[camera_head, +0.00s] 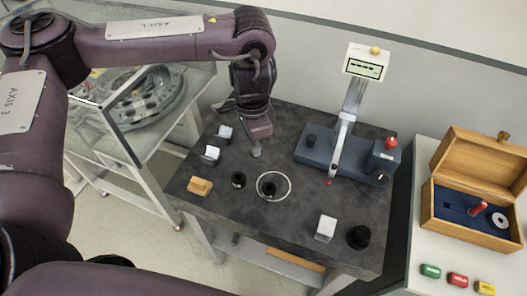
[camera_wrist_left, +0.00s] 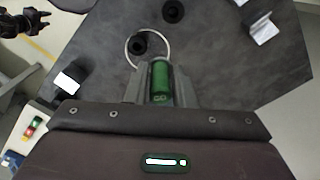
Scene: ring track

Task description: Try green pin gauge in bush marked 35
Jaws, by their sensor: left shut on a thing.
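My left gripper (camera_head: 256,152) is shut on the green pin gauge (camera_wrist_left: 160,80), which shows between its fingers in the left wrist view. In the head view the gauge's green cannot be made out. The gripper hangs above the back left of the dark table. A black bush (camera_head: 269,188) stands inside a white ring on the table, in front and to the right of the gripper. A second black bush (camera_head: 238,180) stands left of the ring. No number is legible on either bush. What looks like my right gripper (camera_wrist_left: 25,22) shows small at the wrist view's top left corner.
A blue-grey gauge stand (camera_head: 345,158) with a display is at the back right. White blocks (camera_head: 325,228), a yellow-brown block (camera_head: 200,186) and a black round piece (camera_head: 358,237) stand around the tabletop. An open wooden case (camera_head: 470,205) sits on the right table.

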